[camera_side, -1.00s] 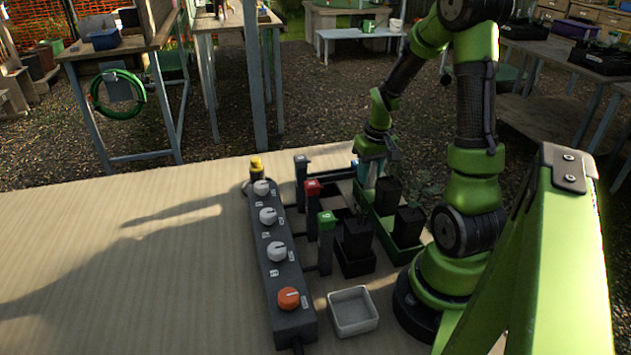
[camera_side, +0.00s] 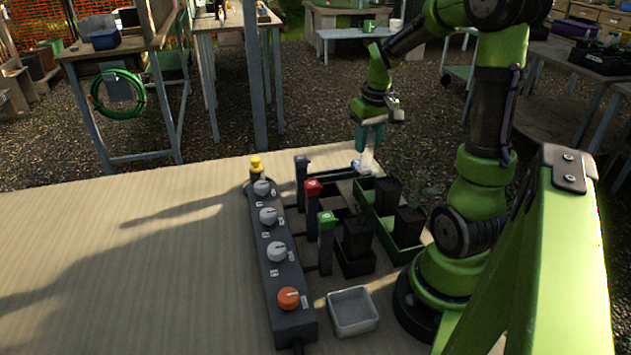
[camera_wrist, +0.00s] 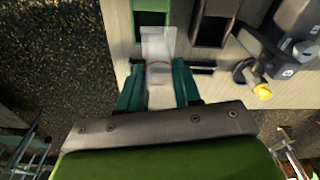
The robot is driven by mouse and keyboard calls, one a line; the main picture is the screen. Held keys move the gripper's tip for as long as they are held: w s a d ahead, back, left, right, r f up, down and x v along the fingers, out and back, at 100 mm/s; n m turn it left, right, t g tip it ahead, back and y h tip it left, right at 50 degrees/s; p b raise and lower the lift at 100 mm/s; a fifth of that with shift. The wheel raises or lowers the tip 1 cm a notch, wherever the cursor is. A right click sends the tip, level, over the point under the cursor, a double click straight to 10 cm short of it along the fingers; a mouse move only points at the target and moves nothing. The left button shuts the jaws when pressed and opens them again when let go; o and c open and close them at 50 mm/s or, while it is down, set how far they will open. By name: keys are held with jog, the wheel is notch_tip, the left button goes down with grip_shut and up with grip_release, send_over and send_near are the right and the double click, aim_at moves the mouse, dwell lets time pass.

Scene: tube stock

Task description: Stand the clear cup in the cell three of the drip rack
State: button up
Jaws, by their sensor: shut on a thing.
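My gripper (camera_side: 367,150) is shut on the clear cup (camera_side: 369,165) at the far end of the green rack. In the wrist view the cup (camera_wrist: 158,48) shows pale and see-through between my two teal fingers (camera_wrist: 158,88). The cup looks held above the table's far edge, just short of the rack; its exact height I cannot tell. The green rack (camera_side: 377,226) has cells in a row, with black pots in the nearer ones. Its far end looks empty. Which rack is the drip rack, and any cell numbers, I cannot read.
A black rack (camera_side: 352,268) with a dark pot stands beside the green one. Posts with grey, red (camera_side: 312,188) and green (camera_side: 326,218) tops stand left of it. A knobbed control box (camera_side: 281,265) and a grey tray (camera_side: 352,312) lie nearer. The table's left is clear.

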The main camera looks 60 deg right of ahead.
jog(key=w+a+f+n+y, duration=0.15)
jog(key=w+a+n, duration=0.55)
jog(key=n, duration=1)
jog(key=shift+y, duration=0.25)
jog(key=shift+s+a+f, duration=0.1)
jog(key=shift+f, duration=1.7)
jog(key=shift+s+a+f, duration=0.1)
jog(key=shift+f, duration=1.65)
jog(key=shift+f, duration=0.3)
jog(key=o, duration=1.1)
jog(key=r, duration=0.5)
jog(key=d+r, duration=0.1)
jog(key=r, duration=0.5)
jog(key=s+d+r, duration=0.1)
jog(key=r, duration=0.4)
jog(key=shift+r, duration=0.4)
